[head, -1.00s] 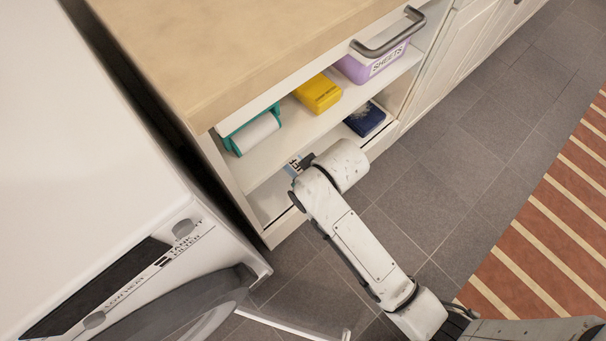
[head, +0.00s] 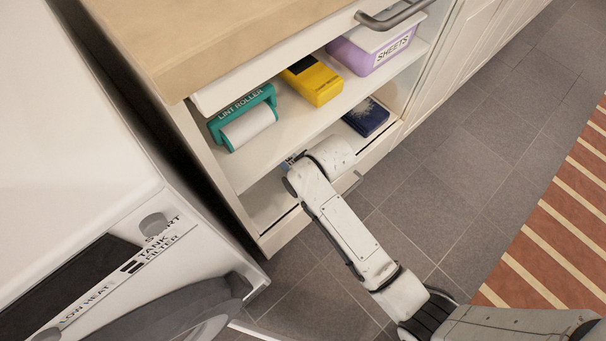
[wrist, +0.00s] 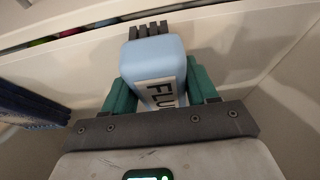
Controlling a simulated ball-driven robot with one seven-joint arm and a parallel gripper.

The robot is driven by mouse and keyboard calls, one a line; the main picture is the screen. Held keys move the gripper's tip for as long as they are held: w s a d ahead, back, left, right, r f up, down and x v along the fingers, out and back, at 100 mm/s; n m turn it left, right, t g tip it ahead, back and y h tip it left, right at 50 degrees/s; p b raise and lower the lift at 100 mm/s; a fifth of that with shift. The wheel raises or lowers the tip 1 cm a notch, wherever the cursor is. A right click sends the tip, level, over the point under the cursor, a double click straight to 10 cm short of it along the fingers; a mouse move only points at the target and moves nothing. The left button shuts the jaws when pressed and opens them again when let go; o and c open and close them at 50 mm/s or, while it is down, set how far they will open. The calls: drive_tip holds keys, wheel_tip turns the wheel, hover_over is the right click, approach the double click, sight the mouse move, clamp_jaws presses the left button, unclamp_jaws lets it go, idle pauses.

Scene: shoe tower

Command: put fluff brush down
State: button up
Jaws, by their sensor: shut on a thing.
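The fluff brush (wrist: 156,60) is a light blue block with a white label reading "FLU" and dark grey bristles at its far end. In the wrist view my gripper (wrist: 162,88) is shut on it, with a teal finger on each side. In the head view my wrist reaches into the lower level of the open cabinet, below the white shelf (head: 285,133). My wrist and the shelf hide most of the gripper and brush there. I cannot tell whether the brush touches the surface under it.
A dark blue item (head: 367,117) lies on the lower level to the right. A teal lint roller (head: 242,117), a yellow box (head: 316,82) and a purple "SHEETS" tub (head: 372,50) stand on the shelf above. A white machine (head: 75,150) stands close on the left.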

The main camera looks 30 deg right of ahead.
drive_tip(key=o, duration=0.9)
drive_tip(key=shift+f, duration=0.1)
drive_tip(key=shift+o, duration=0.2)
drive_tip(key=a+p+v, duration=0.1)
drive_tip(key=p+v, duration=0.5)
drive_tip(key=v, duration=0.6)
drive_tip(key=s+d+m+g, duration=0.1)
drive_tip(key=s+d, duration=0.3)
drive_tip(key=s, duration=0.5)
drive_tip(key=s+d+m+g+h, duration=0.1)
drive_tip(key=s+d, duration=0.3)
drive_tip(key=s, duration=0.6)
drive_tip(key=shift+s+r+m+g, duration=0.15)
drive_tip(key=shift+r+m+g, duration=0.15)
drive_tip(key=shift+g, duration=0.5)
